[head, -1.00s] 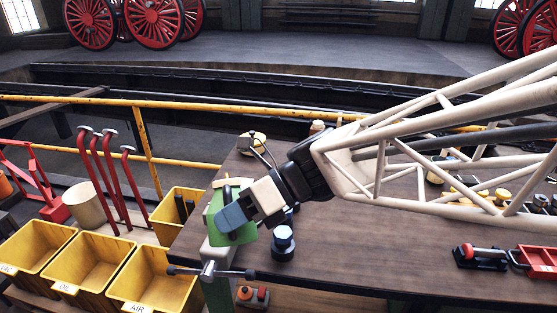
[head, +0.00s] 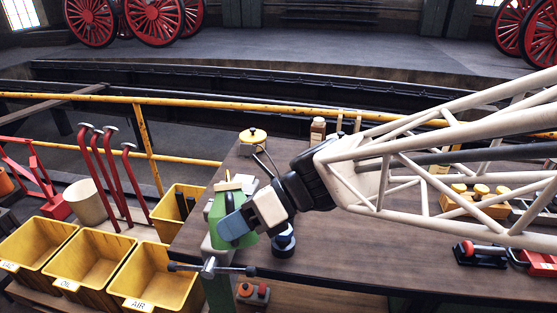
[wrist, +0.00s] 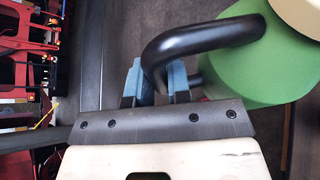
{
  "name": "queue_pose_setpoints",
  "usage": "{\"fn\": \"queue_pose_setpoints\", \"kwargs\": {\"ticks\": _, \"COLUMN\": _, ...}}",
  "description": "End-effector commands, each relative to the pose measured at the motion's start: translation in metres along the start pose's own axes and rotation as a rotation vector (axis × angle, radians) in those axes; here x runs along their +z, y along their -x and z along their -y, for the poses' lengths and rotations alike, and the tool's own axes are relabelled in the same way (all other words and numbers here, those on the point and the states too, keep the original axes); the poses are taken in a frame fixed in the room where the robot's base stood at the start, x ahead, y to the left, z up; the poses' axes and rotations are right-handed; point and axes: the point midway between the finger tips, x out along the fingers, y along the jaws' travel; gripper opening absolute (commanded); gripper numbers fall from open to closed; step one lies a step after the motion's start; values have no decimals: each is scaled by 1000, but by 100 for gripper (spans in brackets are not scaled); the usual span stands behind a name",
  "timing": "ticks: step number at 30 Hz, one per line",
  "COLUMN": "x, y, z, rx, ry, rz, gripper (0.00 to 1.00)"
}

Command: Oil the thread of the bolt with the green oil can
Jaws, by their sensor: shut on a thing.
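My gripper (head: 234,224) is shut on the black handle (wrist: 195,40) of the green oil can (wrist: 245,75). In the head view the green can (head: 217,207) is at the front left corner of the workbench, above or beside a grey vise (head: 210,266) with a crossbar. In the wrist view the blue fingers are on both sides of the handle's end, and the can's body is to their right. I cannot make out the bolt or its thread; the can and gripper cover much of the vise top. I cannot tell where the can's spout tip is.
A yellow-lidded pot (head: 253,140) and a brown bottle (head: 318,129) stand at the bench's back edge. Yellow bins (head: 85,262) are left of the bench. The bench's front middle (head: 370,255) is clear.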

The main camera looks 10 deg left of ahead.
Motion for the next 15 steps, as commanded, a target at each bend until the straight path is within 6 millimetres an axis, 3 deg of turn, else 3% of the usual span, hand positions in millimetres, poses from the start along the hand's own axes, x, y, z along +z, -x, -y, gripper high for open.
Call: {"fn": "queue_pose_setpoints", "kwargs": {"ticks": 15, "x": -9, "y": -4, "z": 3, "rx": -19, "ry": 44, "rz": 9, "gripper": 0}}
